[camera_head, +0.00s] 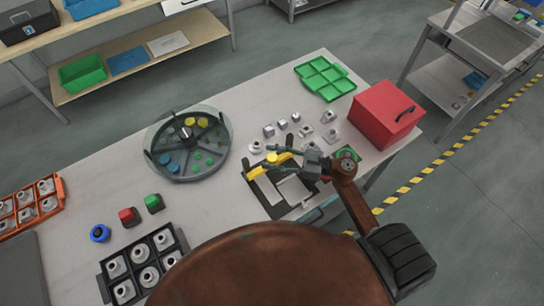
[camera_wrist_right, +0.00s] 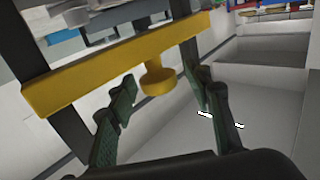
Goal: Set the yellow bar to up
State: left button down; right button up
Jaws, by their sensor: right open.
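The yellow bar (camera_head: 264,168) lies across a dark frame (camera_head: 267,202) on the table in the head view. In the right wrist view the yellow bar (camera_wrist_right: 120,62) spans the upper part, tilted up to the right, with a round yellow knob (camera_wrist_right: 157,82) on its near side. My right gripper (camera_head: 276,153) is by the bar in the head view. In the right wrist view my right gripper (camera_wrist_right: 162,92) is open, with one finger on each side of the knob; I cannot tell whether they touch it. My left gripper does not show.
A round divided tray (camera_head: 188,172) stands left of the frame. Small metal parts (camera_head: 282,125) lie behind it. A red box (camera_head: 380,112) and a green tray (camera_head: 325,78) are at the far right. Black (camera_head: 170,232) and orange trays of parts are at left.

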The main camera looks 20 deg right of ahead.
jog(key=shift+c, duration=0.4)
grip_shut()
dwell(0.4)
